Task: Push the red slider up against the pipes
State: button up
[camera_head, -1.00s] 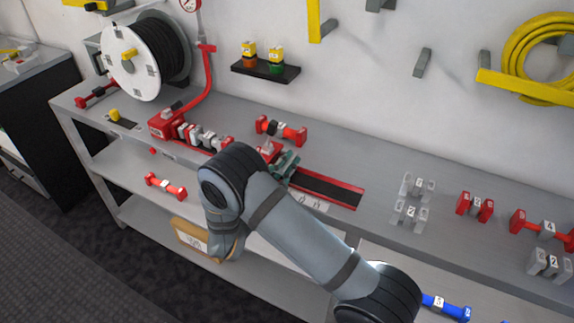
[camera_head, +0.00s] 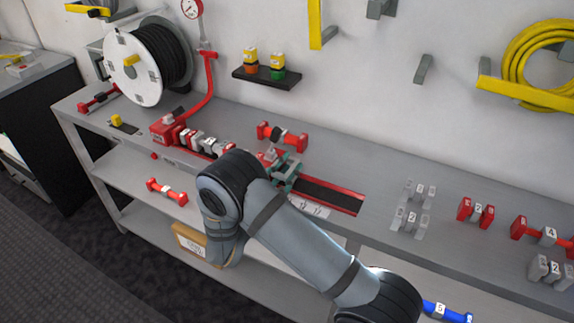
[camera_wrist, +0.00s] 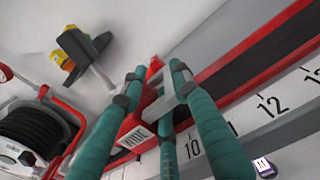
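The red slider (camera_head: 270,156) sits on the red-edged track (camera_head: 335,197) on the top shelf. It also shows in the wrist view (camera_wrist: 135,131), partly behind my fingers. My gripper (camera_head: 286,172) is at the slider's right side. Its teal fingers (camera_wrist: 157,88) stand apart, with a grey part of the slider (camera_wrist: 164,103) showing between their tips. Whether they touch it I cannot tell. The pipes (camera_head: 207,143), a row of grey, black and red pieces, lie on the track to the left of the slider, beside a red block (camera_head: 166,130). My arm hides part of the track.
A loose red pipe piece (camera_head: 282,135) lies behind the slider. A numbered scale (camera_wrist: 230,128) runs along the track. A hose reel (camera_head: 135,67) stands at the left. Grey fittings (camera_head: 411,220) and red ones lie at the right. The track right of my gripper is clear.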

jog(key=v, duration=1.1)
jog(key=shift+a, duration=0.35)
